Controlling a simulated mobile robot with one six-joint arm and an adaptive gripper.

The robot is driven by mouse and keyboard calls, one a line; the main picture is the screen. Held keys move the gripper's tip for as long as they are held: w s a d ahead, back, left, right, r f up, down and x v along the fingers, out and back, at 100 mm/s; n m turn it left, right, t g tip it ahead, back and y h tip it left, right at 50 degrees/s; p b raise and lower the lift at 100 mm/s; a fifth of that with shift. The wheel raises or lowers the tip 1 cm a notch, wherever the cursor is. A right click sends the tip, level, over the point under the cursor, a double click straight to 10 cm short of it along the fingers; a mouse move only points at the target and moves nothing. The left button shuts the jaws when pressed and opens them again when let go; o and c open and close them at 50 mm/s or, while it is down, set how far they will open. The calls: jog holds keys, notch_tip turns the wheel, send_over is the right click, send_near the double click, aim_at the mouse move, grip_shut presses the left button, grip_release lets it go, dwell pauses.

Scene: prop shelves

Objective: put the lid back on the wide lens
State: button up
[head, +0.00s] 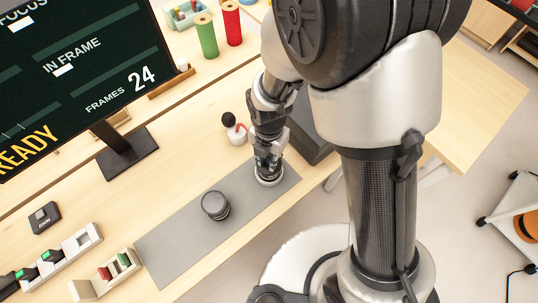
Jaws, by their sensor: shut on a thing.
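The wide lens (215,206) is a short dark cylinder standing upright on the grey mat (175,245), its round top facing up. My gripper (268,172) points down over the right end of the mat, to the right of the lens and apart from it. It is shut on a small round thing, taken to be the lid (269,182), which shows only as a dark and silvery edge under the fingers. Most of it is hidden by the gripper. I cannot tell whether it touches the mat.
A red-and-white object with a dark ball (236,130) stands close behind my gripper. A monitor (85,75) on a dark stand is at the back left. Trays with small parts (108,275) lie at the front left. The mat between lens and gripper is clear.

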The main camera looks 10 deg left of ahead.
jog(key=o, duration=0.8)
jog(key=shift+o, duration=0.6)
jog(key=o, duration=0.4)
jog(key=shift+r, duration=0.15)
jog(key=shift+r+p, duration=2.8)
jog(key=shift+r, duration=0.6)
